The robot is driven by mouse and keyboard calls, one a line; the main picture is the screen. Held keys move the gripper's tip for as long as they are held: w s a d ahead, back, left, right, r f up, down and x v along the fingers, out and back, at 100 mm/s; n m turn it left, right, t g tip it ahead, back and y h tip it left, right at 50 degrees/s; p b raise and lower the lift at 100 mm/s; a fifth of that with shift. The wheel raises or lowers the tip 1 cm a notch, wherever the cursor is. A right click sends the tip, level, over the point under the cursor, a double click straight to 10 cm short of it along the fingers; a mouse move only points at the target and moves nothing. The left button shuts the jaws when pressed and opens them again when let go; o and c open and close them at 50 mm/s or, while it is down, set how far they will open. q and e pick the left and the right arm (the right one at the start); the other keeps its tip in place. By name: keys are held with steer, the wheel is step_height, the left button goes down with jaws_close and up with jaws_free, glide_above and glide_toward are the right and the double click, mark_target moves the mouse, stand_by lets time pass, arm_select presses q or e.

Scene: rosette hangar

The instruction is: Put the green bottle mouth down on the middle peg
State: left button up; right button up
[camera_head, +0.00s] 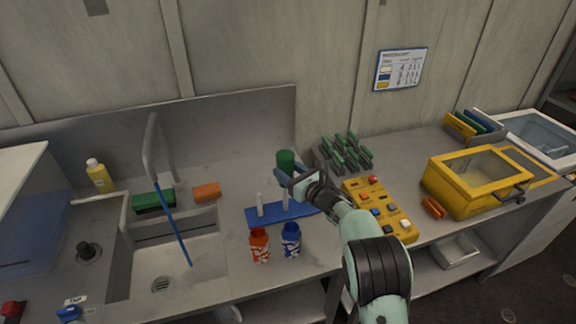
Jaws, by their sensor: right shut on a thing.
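My right gripper (287,173) is shut on the green bottle (287,160). It holds the bottle above the blue peg board (262,216). The bottle's wide green end shows above the fingers and its mouth is not visible. The board lies on the counter with a white left peg (260,205) and a white middle peg (285,202), both bare in what I see. The bottle is roughly over the middle peg; I cannot tell the gap. The board's right end is hidden behind my right arm. My left gripper is not in view.
An orange bottle (260,245) and a blue bottle (292,240) stand in front of the board. A sink (165,262) with a blue stick is at left. A yellow button panel (380,212) and a green spiked rack (345,153) are close to my right arm.

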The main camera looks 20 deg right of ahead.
glide_above(287, 198)
steer(key=shift+f, duration=2.75)
steer(key=f+b, duration=0.2)
steer(key=shift+s+d+f, duration=0.2)
steer(key=shift+s+f, duration=0.15)
steer(key=shift+w+f+b, duration=0.1)
steer(key=shift+f+b, duration=0.65)
steer(key=shift+b, duration=0.1)
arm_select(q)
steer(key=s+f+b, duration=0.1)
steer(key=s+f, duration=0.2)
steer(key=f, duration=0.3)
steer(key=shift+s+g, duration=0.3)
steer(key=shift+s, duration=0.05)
arm_select(e)
steer(key=shift+f, duration=0.5)
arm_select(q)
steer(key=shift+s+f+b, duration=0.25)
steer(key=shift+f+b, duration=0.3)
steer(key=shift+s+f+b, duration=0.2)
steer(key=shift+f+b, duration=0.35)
arm_select(e)
steer(key=shift+f, duration=0.6)
steer(key=o, duration=1.5)
steer(key=shift+c, duration=0.2)
